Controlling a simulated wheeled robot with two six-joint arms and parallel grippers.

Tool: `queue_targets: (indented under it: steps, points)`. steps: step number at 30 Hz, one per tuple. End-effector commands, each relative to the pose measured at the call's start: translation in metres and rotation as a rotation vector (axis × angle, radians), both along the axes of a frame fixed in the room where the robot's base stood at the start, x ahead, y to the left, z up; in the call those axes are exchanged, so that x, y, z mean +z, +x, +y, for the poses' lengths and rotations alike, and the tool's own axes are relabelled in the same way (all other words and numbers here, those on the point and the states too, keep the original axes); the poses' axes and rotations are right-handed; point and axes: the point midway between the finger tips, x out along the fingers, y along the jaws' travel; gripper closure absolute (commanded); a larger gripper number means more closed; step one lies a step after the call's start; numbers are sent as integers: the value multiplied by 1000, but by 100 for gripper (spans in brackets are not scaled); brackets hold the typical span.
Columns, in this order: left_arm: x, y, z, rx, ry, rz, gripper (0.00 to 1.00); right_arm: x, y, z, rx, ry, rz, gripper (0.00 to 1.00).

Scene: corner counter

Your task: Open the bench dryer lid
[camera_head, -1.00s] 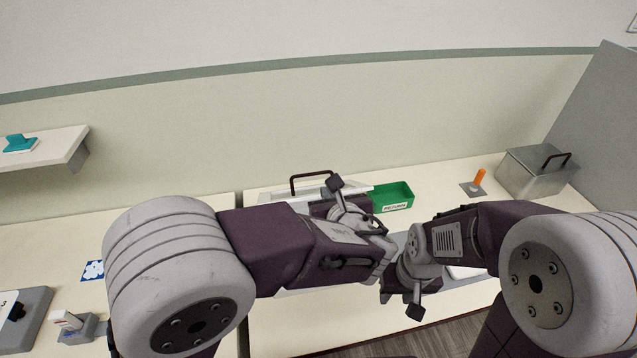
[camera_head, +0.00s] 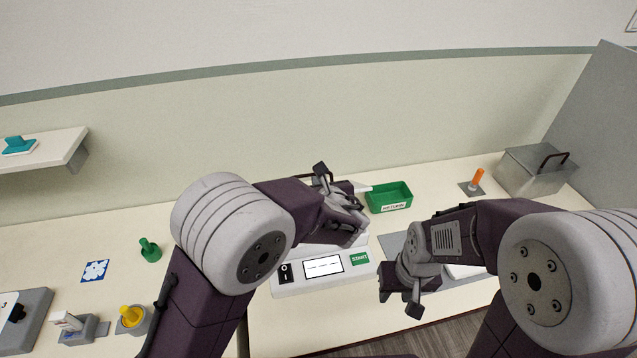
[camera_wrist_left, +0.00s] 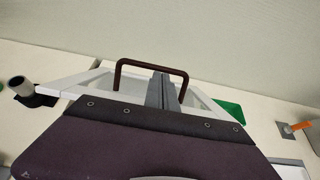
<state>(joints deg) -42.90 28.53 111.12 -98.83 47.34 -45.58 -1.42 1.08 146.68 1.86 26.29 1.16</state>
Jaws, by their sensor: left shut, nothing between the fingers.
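The bench dryer (camera_head: 296,282) has a white front panel with a display, a switch and a green START label. Its pale-framed lid (camera_wrist_left: 75,86) shows on both sides of my left gripper in the left wrist view. The dark brown lid handle (camera_wrist_left: 150,64) is an upright loop. My left gripper (camera_wrist_left: 161,92) is shut and empty, its grey fingers overlapping the handle in the picture; I cannot tell whether they touch. My right gripper (camera_head: 402,291) hangs at the front right, fingers not clear.
A green RETURN tray (camera_head: 390,197) stands right of the dryer. An orange peg (camera_head: 476,179) and a metal box with a handle (camera_head: 537,172) are further right. A green stamp-like item (camera_head: 150,250), a patterned card (camera_head: 95,271) and a yellow-topped item (camera_head: 131,317) lie left.

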Motion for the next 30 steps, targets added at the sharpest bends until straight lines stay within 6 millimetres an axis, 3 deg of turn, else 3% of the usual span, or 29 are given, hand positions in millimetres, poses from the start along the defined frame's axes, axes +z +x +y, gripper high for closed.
queue_targets:
  steps: [4,9,17,22,30]
  points:
    - [11,4,1,4,-5,23,100,19,0,0,0,0,0,64]
    - [32,19,5,5,-20,113,100,69,0,0,0,0,0,64]
    - [48,47,10,4,-47,230,100,135,0,0,0,0,0,64]
    - [51,76,15,2,-47,231,100,146,0,0,0,0,0,64]
    - [49,84,17,0,-46,232,100,147,0,0,0,0,0,64]
